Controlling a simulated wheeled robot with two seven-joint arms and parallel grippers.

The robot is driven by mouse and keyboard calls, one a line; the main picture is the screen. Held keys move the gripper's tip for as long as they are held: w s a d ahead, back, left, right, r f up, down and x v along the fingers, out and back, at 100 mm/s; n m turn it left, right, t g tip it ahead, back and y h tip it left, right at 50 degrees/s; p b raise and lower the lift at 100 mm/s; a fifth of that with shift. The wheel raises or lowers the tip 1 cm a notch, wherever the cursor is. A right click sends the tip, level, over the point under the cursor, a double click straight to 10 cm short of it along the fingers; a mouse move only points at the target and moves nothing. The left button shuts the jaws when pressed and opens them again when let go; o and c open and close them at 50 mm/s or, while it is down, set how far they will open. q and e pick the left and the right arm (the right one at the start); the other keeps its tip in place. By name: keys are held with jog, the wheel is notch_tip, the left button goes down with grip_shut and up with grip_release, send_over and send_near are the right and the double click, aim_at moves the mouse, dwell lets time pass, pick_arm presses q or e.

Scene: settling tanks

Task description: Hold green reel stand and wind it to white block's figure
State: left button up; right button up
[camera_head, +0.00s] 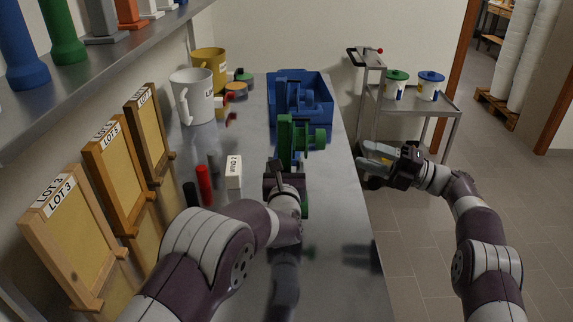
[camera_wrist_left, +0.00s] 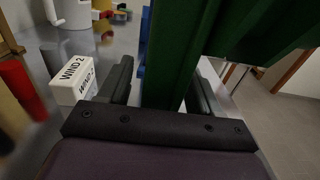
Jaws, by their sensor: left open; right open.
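The green reel stand (camera_head: 285,143) stands on the grey bench in front of a blue bin, with its green reel on the right side. In the left wrist view the stand's green upright (camera_wrist_left: 175,60) rises between my left fingers. My left gripper (camera_head: 284,174) is open around the upright, and I cannot see contact. The white block (camera_head: 233,172) stands just left of the gripper and reads "WIND 2"; it also shows in the left wrist view (camera_wrist_left: 73,80). My right gripper (camera_head: 370,166) is open and empty, off the bench's right edge.
A blue bin (camera_head: 329,118) stands behind the stand. White (camera_head: 198,100) and yellow (camera_head: 209,62) mugs, red (camera_head: 204,186) and dark markers stand left. Wooden lot boards (camera_head: 70,240) line the wall under a shelf. A trolley (camera_head: 425,105) with lidded pots stands back right.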

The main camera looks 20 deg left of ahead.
pick_arm(q)
jog(key=shift+w, duration=0.35)
grip_shut()
dwell(1.2)
